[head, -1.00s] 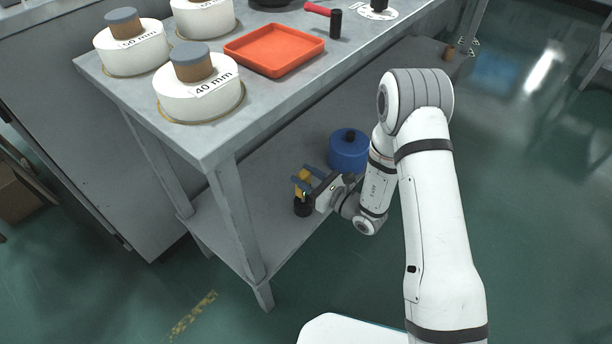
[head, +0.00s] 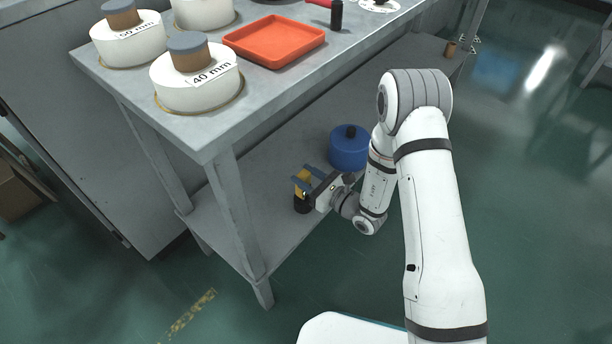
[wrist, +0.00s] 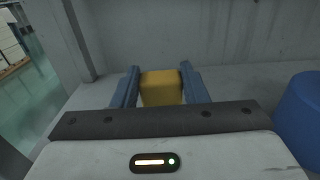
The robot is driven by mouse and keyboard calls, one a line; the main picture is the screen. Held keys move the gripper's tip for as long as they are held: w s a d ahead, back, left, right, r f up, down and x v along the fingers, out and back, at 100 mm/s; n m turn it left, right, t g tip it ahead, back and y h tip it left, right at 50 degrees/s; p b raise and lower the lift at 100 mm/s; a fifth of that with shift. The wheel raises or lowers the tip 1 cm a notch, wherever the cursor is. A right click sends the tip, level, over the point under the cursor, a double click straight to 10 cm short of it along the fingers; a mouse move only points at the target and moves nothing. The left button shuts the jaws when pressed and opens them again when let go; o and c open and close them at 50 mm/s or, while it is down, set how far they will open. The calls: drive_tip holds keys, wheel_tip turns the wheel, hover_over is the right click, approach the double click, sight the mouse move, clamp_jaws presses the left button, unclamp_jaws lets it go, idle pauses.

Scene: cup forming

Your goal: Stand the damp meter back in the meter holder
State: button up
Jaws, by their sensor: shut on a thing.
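The yellow damp meter (head: 302,187) is between the blue fingers of my gripper (head: 307,180), above the lower shelf of the bench. The wrist view shows the yellow block (wrist: 161,88) with one finger on each side, and my gripper (wrist: 160,70) is shut on it. A small black cup-like base (head: 301,205), which looks like the meter holder, is directly below the meter. Whether the meter touches it or sits inside it I cannot tell. The wrist view does not show the black base.
A blue round container (head: 348,152) with a black knob stands on the shelf (head: 262,222) behind my gripper. A bench leg (head: 238,215) is to the left.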

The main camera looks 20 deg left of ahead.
drive_tip(key=shift+f+b, duration=0.9)
drive_tip(key=shift+f, duration=0.3)
idle(0.4)
drive_tip(key=o, duration=1.2)
drive_tip(key=shift+o, duration=0.4)
drive_tip(key=o, duration=0.4)
drive_tip(key=shift+r+p, duration=2.85)
drive_tip(key=shift+r, duration=1.2)
